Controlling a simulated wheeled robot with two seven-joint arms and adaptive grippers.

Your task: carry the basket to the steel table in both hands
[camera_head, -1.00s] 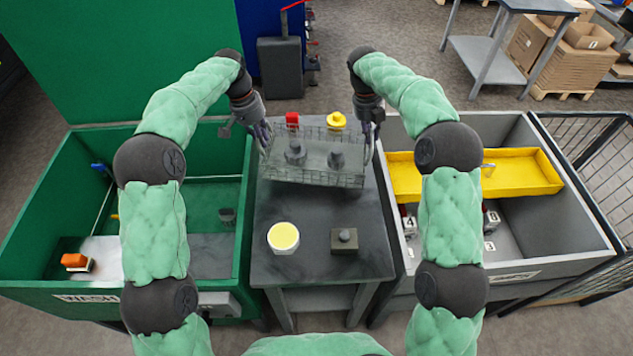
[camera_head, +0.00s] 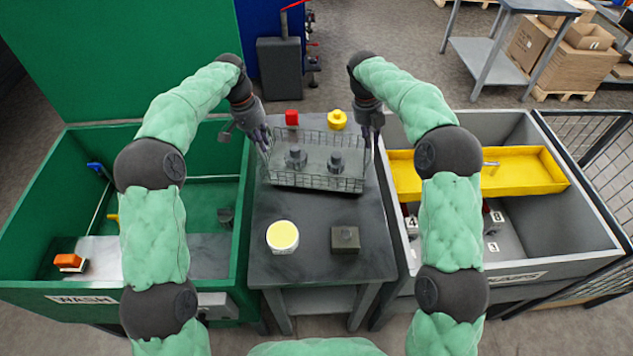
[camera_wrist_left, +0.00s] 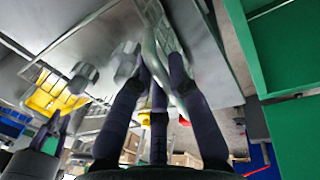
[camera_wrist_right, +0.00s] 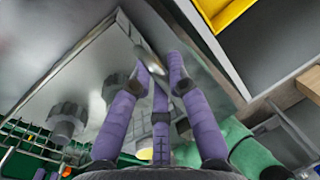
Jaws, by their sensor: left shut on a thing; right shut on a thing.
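The wire basket (camera_head: 318,184) is in the middle of the head view, over the far part of the dark grey steel table (camera_head: 310,215). Two grey knobbed parts (camera_head: 296,157) (camera_head: 336,161) stand inside it. I cannot tell whether its bottom touches the tabletop. My left gripper (camera_head: 265,141) is shut at the basket's left end; its fingers close around a grey bar in the left wrist view (camera_wrist_left: 160,75). My right gripper (camera_head: 372,134) is shut at the right end; its fingers also show in the right wrist view (camera_wrist_right: 160,75). The fingers partly hide the held bars.
A red object (camera_head: 292,118) and a yellow one (camera_head: 337,119) stand behind the basket. A yellow-topped round container (camera_head: 282,236) and a dark block (camera_head: 345,239) sit on the near tabletop. A green wash tub (camera_head: 244,250) flanks the left; a grey bin (camera_head: 560,262) with a yellow tray (camera_head: 525,172) flanks the right.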

